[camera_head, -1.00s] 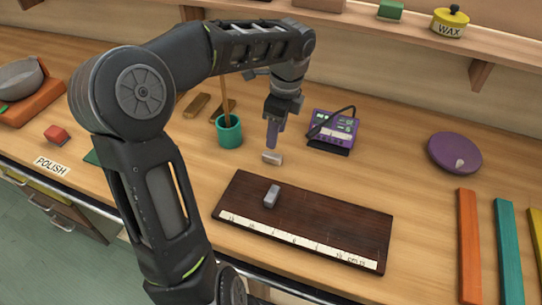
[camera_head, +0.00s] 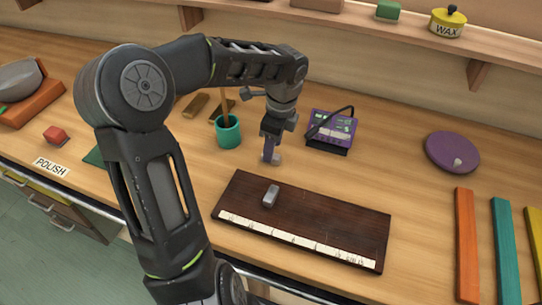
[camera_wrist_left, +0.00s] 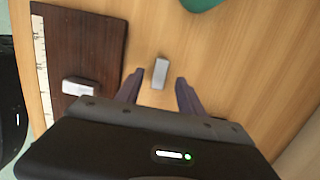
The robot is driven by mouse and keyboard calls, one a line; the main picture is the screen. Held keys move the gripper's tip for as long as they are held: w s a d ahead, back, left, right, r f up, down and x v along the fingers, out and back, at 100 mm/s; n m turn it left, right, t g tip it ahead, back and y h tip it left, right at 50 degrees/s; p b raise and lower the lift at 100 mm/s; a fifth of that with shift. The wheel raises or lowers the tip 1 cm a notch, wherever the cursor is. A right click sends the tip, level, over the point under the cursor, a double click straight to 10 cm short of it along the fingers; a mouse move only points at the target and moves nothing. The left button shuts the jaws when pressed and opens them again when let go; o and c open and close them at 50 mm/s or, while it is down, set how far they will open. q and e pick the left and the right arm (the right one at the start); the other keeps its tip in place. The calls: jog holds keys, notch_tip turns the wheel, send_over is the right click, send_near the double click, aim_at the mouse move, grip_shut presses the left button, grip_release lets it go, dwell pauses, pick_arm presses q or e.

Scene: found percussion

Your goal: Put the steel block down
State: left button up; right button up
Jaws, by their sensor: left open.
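Two small grey metal blocks show, and I cannot tell by looks which one is the steel block. One grey block (camera_wrist_left: 160,73) lies on the bare wooden bench behind the dark board; in the head view it (camera_head: 277,159) is partly hidden by my gripper. The other grey block (camera_head: 270,195) rests on the dark board (camera_head: 330,218) near its left end, and also shows in the left wrist view (camera_wrist_left: 80,87). My left gripper (camera_head: 270,157) points down over the bench block. Its fingers (camera_wrist_left: 158,82) are open, one on each side, with gaps between.
A purple device (camera_head: 332,128) with a cable stands right of the gripper, and a teal cup (camera_head: 228,131) stands left. A purple disc (camera_head: 453,152) and coloured bars (camera_head: 467,240) lie further right. Bench between device and disc is clear.

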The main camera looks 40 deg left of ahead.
pick_arm(q)
notch_tip(320, 180, down, 3)
jog(key=shift+a+r, duration=0.15)
jog(key=shift+c, duration=0.2)
dwell(0.3)
grip_shut()
dwell(0.6)
